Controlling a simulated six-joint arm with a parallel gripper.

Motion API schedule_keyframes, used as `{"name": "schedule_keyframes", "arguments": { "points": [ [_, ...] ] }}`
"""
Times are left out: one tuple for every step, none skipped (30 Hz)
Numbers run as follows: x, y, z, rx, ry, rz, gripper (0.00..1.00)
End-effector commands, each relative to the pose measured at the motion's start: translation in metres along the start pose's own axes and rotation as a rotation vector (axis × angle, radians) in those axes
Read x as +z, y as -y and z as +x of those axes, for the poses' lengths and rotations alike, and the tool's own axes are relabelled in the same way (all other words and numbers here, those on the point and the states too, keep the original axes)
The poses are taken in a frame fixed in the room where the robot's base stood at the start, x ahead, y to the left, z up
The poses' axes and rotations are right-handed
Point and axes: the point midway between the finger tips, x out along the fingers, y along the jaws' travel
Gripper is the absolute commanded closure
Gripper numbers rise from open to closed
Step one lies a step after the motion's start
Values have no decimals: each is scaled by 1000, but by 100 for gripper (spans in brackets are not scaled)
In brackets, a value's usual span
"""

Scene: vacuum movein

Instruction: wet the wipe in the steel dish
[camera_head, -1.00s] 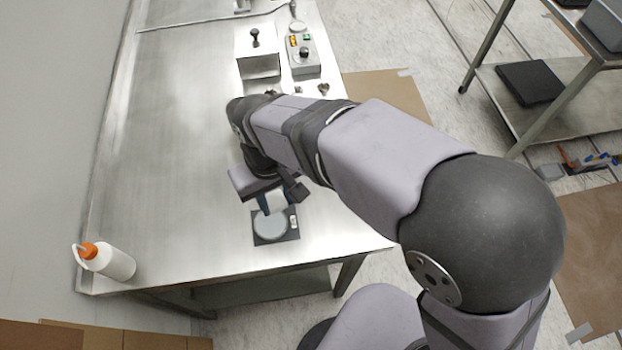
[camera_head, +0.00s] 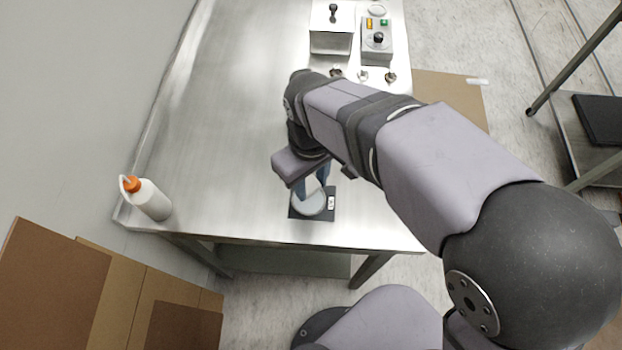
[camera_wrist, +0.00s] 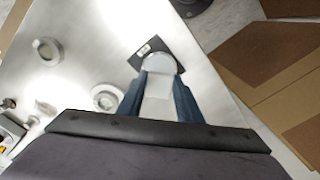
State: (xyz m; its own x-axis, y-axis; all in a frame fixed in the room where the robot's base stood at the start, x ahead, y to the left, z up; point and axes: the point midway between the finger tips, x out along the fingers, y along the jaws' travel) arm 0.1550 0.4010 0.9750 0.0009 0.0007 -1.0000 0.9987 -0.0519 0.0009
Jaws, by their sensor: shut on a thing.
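My gripper (camera_wrist: 160,79) is shut on a white, flat, sheet-like piece, which looks like the wipe (camera_wrist: 157,98), held between its blue fingers. In the head view my gripper (camera_head: 312,184) is over a dark square plate (camera_head: 328,211) with a pale round disc (camera_head: 309,205) on it. Whether the wipe touches the disc I cannot tell. In the wrist view a round metal dish with a rim (camera_wrist: 107,97) sits left of the fingers, apart from them. It may be the steel dish; my arm hides that area in the head view.
A white squeeze bottle with an orange top (camera_head: 151,199) stands at the table's front left corner. A metal box with a black knob (camera_head: 331,40) and a grey control box (camera_head: 378,42) stand at the back. Another round metal piece (camera_wrist: 47,51) lies farther left in the wrist view.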

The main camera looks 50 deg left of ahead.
Motion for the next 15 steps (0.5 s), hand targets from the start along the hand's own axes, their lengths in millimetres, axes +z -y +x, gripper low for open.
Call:
{"name": "schedule_keyframes", "arguments": {
  "points": [
    [0, 0, 6, 0, 1, 0, 86],
    [0, 0, 8, 0, 1, 1, 86],
    [0, 0, 11, 0, 1, 1, 86],
    [0, 0, 14, 0, 1, 1, 86],
    [0, 0, 16, 0, 1, 1, 86],
    [0, 0, 20, 0, 1, 1, 86],
    [0, 0, 23, 0, 1, 1, 86],
    [0, 0, 25, 0, 1, 1, 86],
    [0, 0, 29, 0, 0, 1, 86],
    [0, 0, 32, 0, 0, 1, 86],
    [0, 0, 35, 0, 0, 1, 86],
    [0, 0, 38, 0, 0, 1, 86],
    [0, 0, 40, 0, 0, 1, 86],
    [0, 0, 43, 0, 0, 1, 86],
    [0, 0, 46, 0, 0, 1, 86]
  ]
}}
